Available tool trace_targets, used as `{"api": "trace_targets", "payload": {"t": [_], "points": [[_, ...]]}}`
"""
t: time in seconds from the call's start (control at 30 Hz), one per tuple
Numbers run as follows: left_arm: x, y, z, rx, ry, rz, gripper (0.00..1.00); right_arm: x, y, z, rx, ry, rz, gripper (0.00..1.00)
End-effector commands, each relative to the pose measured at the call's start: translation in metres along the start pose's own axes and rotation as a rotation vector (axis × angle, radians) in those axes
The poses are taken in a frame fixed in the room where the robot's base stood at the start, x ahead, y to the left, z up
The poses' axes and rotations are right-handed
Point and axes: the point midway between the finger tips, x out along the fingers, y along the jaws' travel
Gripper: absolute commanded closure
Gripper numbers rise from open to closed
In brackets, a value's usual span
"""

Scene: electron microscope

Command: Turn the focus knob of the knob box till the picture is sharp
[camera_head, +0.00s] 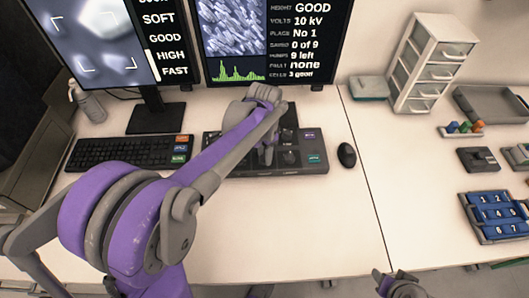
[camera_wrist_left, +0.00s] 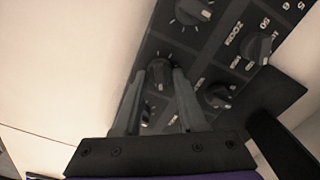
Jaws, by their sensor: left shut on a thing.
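The dark knob box (camera_head: 313,160) stands on the desk between the keyboard and the mouse. My left gripper (camera_head: 268,154) reaches down onto it, and the arm covers part of its top. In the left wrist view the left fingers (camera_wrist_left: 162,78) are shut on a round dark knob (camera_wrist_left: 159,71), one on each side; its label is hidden. The left monitor's picture (camera_head: 92,40) is a blurred grey image with white patches, beside the word SOFT (camera_head: 158,18). My right gripper (camera_head: 398,284) is at the bottom edge, away from the box; its fingers are unclear.
Other knobs, one marked ZOOM (camera_wrist_left: 257,47), sit close around the held one. The right monitor (camera_head: 275,40) shows a detailed picture and readings. A keyboard (camera_head: 125,151) and mouse (camera_head: 346,155) flank the box. Drawers (camera_head: 435,62) and a blue numbered tray (camera_head: 495,215) stand at right.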

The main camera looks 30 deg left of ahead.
Motion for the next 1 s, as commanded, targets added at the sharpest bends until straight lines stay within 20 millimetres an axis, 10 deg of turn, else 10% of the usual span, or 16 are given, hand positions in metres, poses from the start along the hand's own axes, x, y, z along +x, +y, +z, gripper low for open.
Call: {"api": "trace_targets", "payload": {"t": [1.0], "points": [[-0.0003,-0.0010,0.0001,-0.531,0.000,0.000,1.00,-0.0021,0.0000,-0.0012,0.000,0.001,0.000,0.50]]}}
